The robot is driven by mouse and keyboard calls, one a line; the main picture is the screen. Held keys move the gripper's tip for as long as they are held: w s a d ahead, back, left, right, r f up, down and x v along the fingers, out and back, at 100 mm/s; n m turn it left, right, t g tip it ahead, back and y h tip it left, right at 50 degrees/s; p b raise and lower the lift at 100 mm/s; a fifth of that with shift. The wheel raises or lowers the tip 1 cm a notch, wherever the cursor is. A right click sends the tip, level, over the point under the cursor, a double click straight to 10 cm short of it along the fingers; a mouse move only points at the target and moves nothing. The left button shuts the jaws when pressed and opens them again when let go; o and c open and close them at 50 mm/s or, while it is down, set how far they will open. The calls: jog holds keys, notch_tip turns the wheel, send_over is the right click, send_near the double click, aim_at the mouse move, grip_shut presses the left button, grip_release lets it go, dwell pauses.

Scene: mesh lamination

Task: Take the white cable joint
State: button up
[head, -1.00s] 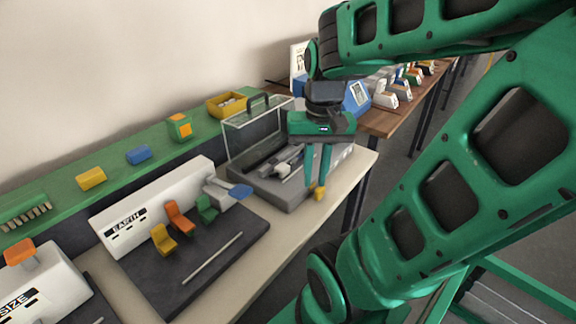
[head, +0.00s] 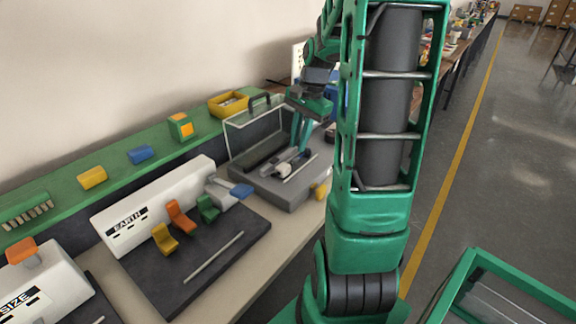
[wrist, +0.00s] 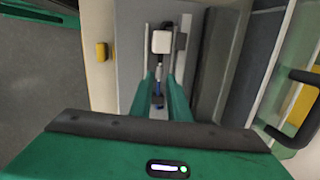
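The white cable joint (wrist: 161,41) shows in the wrist view as a white block with a thin dark and blue stem reaching toward me. In the head view, a small white and dark part (head: 283,170) lies inside the grey open case (head: 290,196); I take it to be the same joint. My gripper (wrist: 160,76) is open, its two green fingers apart on either side of the stem. I cannot tell whether they touch it. In the head view my gripper (head: 300,148) points down into the case, and my arm hides part of the case's right side.
The case's clear lid (head: 252,128) stands raised behind, with a dark handle (wrist: 297,110). A yellow piece (head: 319,190) is at the case's front right. The EARTH station (head: 150,208) with coloured clips stands to the left. A yellow bin (head: 228,104) sits on the green shelf.

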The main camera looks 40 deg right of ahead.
aim_at(294, 160)
jog(key=shift+w+a+f, duration=0.1)
jog(key=shift+w+f, duration=0.15)
jog(key=shift+f, duration=1.35)
jog(key=shift+w+f, duration=0.2)
jog(key=shift+f, duration=1.35)
grip_shut()
